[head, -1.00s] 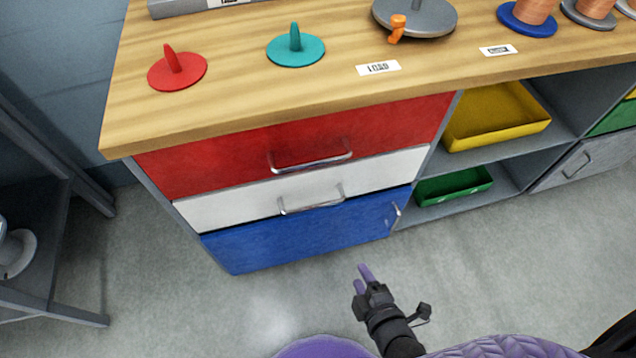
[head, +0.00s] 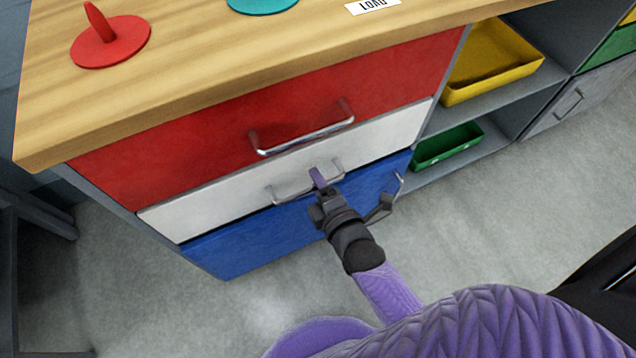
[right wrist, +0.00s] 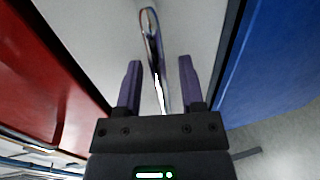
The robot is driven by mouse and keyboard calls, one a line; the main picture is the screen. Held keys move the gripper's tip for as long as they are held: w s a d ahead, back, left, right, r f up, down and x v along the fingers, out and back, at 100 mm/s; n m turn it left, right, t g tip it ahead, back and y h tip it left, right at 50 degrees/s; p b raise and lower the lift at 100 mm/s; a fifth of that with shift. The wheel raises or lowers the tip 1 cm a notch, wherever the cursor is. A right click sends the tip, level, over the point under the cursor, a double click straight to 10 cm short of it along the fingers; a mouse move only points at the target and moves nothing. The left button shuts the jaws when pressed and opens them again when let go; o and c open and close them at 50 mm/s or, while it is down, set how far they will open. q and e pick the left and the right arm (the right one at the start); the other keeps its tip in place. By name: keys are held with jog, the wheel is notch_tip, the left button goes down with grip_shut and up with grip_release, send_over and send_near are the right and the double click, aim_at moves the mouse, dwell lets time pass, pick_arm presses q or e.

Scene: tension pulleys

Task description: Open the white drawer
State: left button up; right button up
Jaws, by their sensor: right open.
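The white drawer (head: 220,202) sits between the red drawer above and the blue drawer below, and its front looks flush. Its silver bar handle (head: 292,194) is partly hidden by my right gripper (head: 318,180) in the head view. In the right wrist view, the handle (right wrist: 152,45) stands between the two purple fingers of my right gripper (right wrist: 159,85), which are open and apart. I cannot tell whether either finger touches the handle. My left gripper is not in view.
The red drawer (head: 200,150) has its own handle (head: 303,138) just above. The blue drawer (head: 240,240) has a handle at its right end. Open shelves with a yellow tray (head: 490,75) and a green tray (head: 447,148) stand right. The floor in front is clear.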

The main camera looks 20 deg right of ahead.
grip_shut()
dwell(0.8)
dwell(0.4)
